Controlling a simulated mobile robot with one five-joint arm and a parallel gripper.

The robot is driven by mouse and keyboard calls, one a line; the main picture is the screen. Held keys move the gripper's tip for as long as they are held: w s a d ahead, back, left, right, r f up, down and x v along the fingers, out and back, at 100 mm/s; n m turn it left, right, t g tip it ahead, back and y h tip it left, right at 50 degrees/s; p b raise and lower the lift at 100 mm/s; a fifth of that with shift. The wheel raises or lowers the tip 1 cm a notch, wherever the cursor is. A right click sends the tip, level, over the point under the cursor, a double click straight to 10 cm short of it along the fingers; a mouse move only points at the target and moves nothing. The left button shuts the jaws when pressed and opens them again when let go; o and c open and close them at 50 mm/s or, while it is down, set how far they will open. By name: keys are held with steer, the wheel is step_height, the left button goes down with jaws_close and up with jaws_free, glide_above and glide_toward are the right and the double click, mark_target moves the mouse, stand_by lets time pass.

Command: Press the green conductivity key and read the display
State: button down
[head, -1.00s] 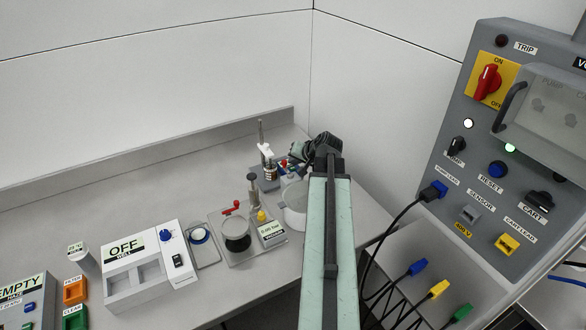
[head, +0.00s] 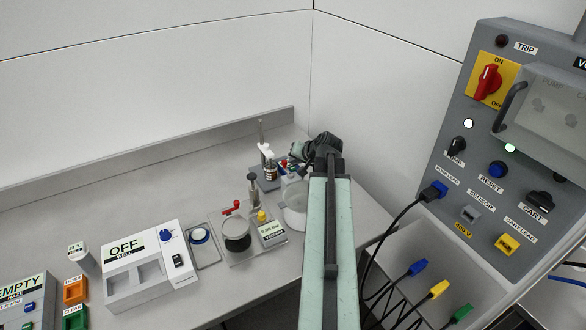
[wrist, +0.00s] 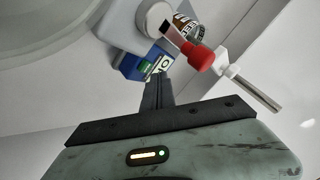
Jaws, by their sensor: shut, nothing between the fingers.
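In the wrist view, a small blue device (wrist: 131,66) has a green patch that looks like the key (wrist: 148,64). Beside it is a white display (wrist: 164,64) with dark characters, partly hidden and too small to read in full. My gripper (wrist: 157,82) is shut and empty. Its fingertips are just below the green key and display in the picture. I cannot tell whether they touch. In the head view, my arm reaches to the back corner of the bench and its dark wrist hides most of this device.
A red-handled valve (wrist: 199,56) and a brown bottle (head: 270,170) stand close to the gripper. A white round pot (head: 295,218) is beside my arm. A pressure stand (head: 240,255) and the OFF well block (head: 150,275) are to the left. A grey control panel (head: 470,150) is right.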

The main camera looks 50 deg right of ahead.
steer(key=shift+f+b, duration=0.4)
steer(key=shift+f, duration=0.05)
steer(key=shift+f+b, duration=0.45)
stand_by(0.4)
steer(key=shift+r, duration=0.1)
steer(key=shift+r+p, duration=0.8)
steer(key=shift+p, duration=0.1)
step_height(320, 180, up, 5)
steer(key=p, duration=0.5)
stand_by(0.6)
